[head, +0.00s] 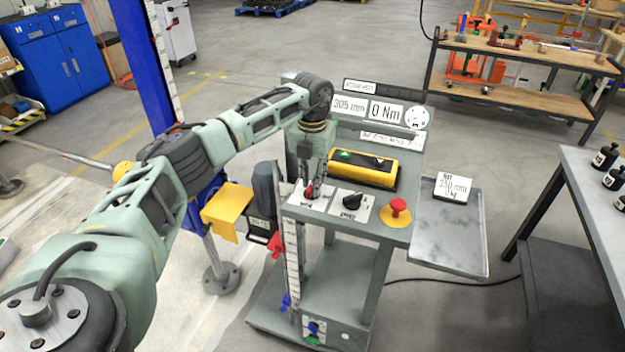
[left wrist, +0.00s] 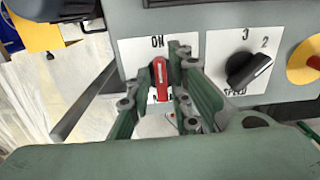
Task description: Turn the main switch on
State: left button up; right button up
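The main switch (left wrist: 161,79) is a red handle on a white plate on the console top. It stands upright in the left wrist view, with its upper end at the ON mark. My left gripper (head: 312,190) points down at the switch, its fingers close on both sides of the handle. In the left wrist view the fingers (left wrist: 163,82) stand close together with the red handle between them, and they appear shut on it. The lower part of the plate is partly hidden by the fingers. My right gripper is not in view.
Right of the switch are a black speed knob (head: 352,201) and a red emergency button (head: 398,208). Behind is a yellow control box (head: 362,170). Displays (head: 368,108) read 305 mm and 0 Nm. A side tray (head: 455,235) holds a white label block (head: 453,187).

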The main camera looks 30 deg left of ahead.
pick_arm(q)
jog(key=shift+o, duration=0.7)
jog(key=shift+s+f, duration=0.1)
jog(key=shift+f, duration=0.05)
notch_tip(320, 180, up, 12)
dwell(0.4)
